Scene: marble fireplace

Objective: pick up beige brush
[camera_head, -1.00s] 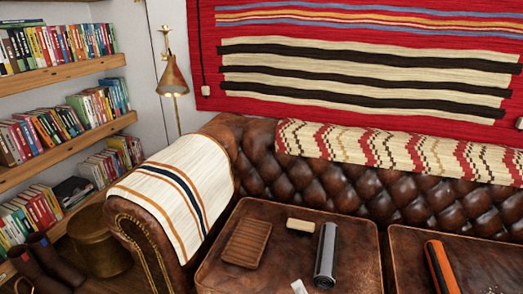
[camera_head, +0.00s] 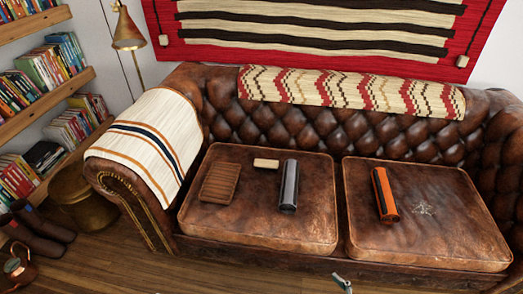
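The beige brush (camera_head: 266,163) shows as a small pale block. It lies near the back of the left seat cushion (camera_head: 255,228) of the brown leather sofa, between a ribbed brown block (camera_head: 220,183) and a dark grey cylinder (camera_head: 289,186). It looks apart from both, and its bristles cannot be made out. Neither of my grippers can be clearly recognised in the head view. A small pale and dark piece shows at the bottom edge, and I cannot tell what it is.
An orange and black cylinder (camera_head: 384,195) and a small clear or silvery item (camera_head: 423,208) lie on the right cushion. A striped cloth (camera_head: 150,140) covers the left armrest. A brass lamp (camera_head: 127,30) and bookshelves (camera_head: 48,95) stand left. Wooden floor (camera_head: 215,275) shows in front.

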